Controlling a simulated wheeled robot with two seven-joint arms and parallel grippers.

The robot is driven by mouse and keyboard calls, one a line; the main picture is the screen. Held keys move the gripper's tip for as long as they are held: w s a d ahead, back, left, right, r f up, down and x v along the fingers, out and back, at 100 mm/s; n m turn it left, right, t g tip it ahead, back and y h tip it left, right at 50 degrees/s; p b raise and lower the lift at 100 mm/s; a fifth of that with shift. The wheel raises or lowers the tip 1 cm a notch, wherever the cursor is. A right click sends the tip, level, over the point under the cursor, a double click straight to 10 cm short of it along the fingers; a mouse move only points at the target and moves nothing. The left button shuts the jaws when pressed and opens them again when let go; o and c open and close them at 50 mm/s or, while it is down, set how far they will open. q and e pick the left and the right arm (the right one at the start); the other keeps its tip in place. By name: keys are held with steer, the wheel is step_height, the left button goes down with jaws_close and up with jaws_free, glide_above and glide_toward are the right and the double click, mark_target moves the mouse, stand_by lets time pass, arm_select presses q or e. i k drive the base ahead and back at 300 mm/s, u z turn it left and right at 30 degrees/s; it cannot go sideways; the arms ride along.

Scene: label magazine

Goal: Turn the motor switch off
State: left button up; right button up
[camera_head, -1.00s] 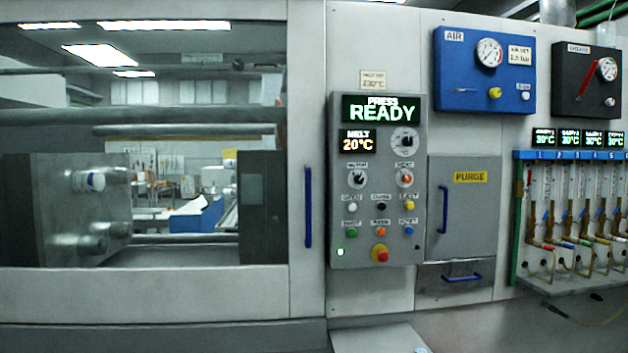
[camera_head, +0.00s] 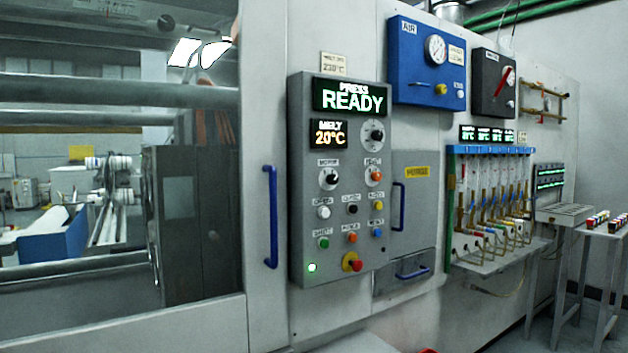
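The motor switch (camera_head: 328,179) is a black rotary knob with a light mark, below a "MOTOR" label on the grey control panel (camera_head: 297,225). I cannot tell which position its mark stands for. The panel's display (camera_head: 350,97) reads "PRESS READY", and a smaller display (camera_head: 329,133) reads "MELT 20°C". A green lamp (camera_head: 312,267) glows at the panel's lower left. Neither of my grippers is in the head view.
A blue door handle (camera_head: 271,216) stands out left of the panel. The purge door (camera_head: 420,215) with its blue handle is to the right. A red emergency button (camera_head: 357,265) sits low on the panel. The space before the panel looks clear.

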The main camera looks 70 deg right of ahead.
mark_target(331, 179)
steer(key=z, duration=0.75)
steer(key=i, duration=0.95)
steer(key=z, duration=1.05)
